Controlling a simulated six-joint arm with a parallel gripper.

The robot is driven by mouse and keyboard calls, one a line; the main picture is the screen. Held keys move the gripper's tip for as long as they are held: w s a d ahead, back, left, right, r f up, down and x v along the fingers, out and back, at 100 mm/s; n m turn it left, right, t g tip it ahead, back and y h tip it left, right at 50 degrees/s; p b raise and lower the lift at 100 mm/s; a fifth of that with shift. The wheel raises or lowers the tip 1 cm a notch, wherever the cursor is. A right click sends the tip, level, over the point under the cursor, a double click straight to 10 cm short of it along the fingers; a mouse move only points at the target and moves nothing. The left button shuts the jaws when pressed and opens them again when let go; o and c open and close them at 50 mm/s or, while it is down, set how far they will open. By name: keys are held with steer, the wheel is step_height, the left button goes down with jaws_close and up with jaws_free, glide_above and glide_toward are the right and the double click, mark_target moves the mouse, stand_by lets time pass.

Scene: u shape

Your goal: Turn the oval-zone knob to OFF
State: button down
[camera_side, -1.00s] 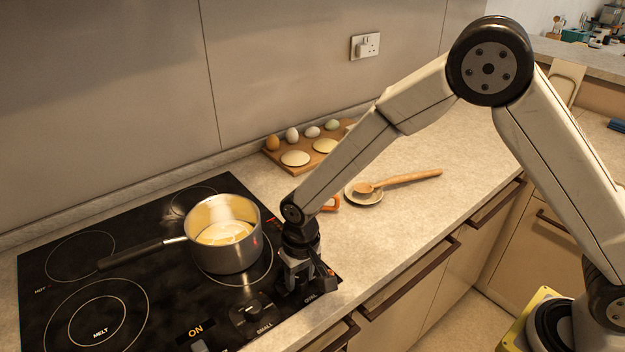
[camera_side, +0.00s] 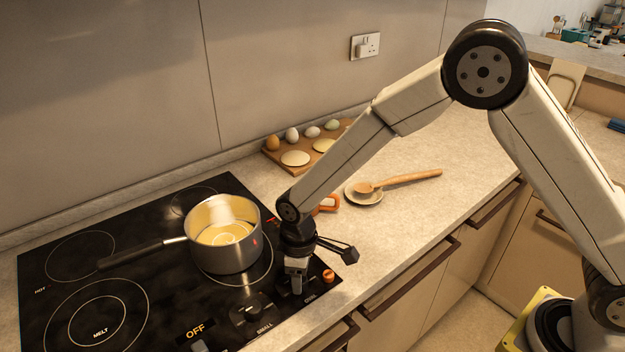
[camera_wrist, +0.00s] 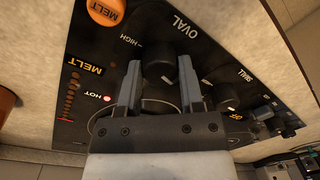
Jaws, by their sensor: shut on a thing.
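The dark round oval-zone knob (camera_wrist: 157,70) sits by the OVAL label in the wrist view, with a pale mark on its rim. My gripper (camera_wrist: 160,66) has one finger on each side of it and is shut on it. In the side view my gripper (camera_side: 297,284) points down at the hob's front right corner and mostly hides this knob. The display (camera_side: 195,331) at the hob's front edge reads OFF in orange.
A steel pot (camera_side: 228,255) with yellow liquid stands on the hob close left of my gripper, its handle pointing left. The SMALL knob (camera_side: 250,315) is just left of my gripper. An orange button (camera_side: 328,276) is to the right. A wooden spoon (camera_side: 400,178) lies behind.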

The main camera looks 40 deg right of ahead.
steer(key=shift+n, duration=1.2)
steer(key=shift+c, duration=1.2)
jaws_free()
steer(key=shift+r, duration=0.1)
steer(key=shift+w+d+r, duration=0.1)
steer(key=shift+r, duration=1.8)
steer(key=shift+w+d+r, duration=0.1)
steer(key=shift+r, duration=1.8)
